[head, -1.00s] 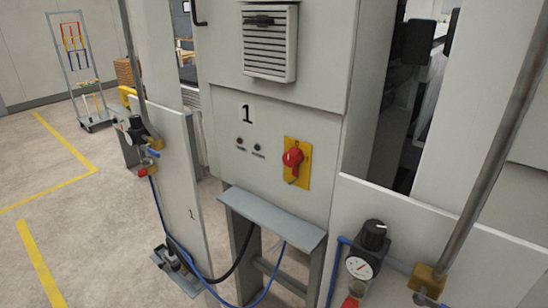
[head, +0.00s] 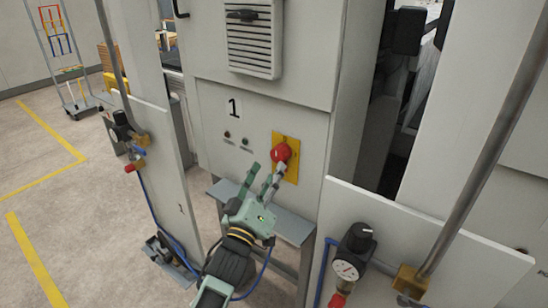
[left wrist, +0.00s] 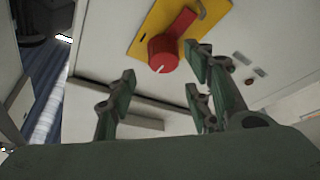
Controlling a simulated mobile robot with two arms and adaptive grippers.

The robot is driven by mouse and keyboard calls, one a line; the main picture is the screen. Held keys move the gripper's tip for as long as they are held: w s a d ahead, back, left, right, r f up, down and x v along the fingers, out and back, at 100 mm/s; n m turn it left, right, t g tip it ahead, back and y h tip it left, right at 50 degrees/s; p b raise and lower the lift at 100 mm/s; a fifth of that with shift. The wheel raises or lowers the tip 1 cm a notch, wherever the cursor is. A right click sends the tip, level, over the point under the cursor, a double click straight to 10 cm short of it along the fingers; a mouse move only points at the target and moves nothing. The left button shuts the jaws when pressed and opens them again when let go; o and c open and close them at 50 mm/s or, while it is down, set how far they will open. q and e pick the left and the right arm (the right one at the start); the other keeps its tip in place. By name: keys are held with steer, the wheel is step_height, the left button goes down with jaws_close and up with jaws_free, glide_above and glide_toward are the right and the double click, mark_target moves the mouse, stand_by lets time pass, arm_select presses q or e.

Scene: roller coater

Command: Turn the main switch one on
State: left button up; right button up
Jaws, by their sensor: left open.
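The main switch one is a red rotary knob (head: 281,152) on a yellow plate (head: 292,172), on the grey cabinet front below the label "1" (head: 234,107). In the left wrist view the red knob (left wrist: 164,53) shows close ahead with a white mark on its face. My left gripper (head: 262,178) is just below and left of the knob in the head view, fingers pointing up toward it. In the left wrist view its fingers (left wrist: 160,90) are spread apart, with nothing between them. One finger overlaps the plate's lower left in the head view. My right gripper is not in view.
Two small indicator buttons (head: 236,138) sit left of the switch. A grey ledge (head: 290,226) juts out below it. A pressure regulator with gauge (head: 347,268) and a pipe (head: 480,150) stand at right. A hand cart (head: 66,60) is at far left.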

mark_target(278, 158)
arm_select(q)
steer(key=p+x, duration=0.1)
steer(key=x, duration=0.3)
steer(key=shift+w, duration=0.1)
steer(key=shift+w+d+r, duration=0.15)
steer(key=shift+w+d, duration=0.05)
steer(key=shift+w, duration=0.25)
steer(key=c, duration=1)
steer(key=shift+c, duration=0.2)
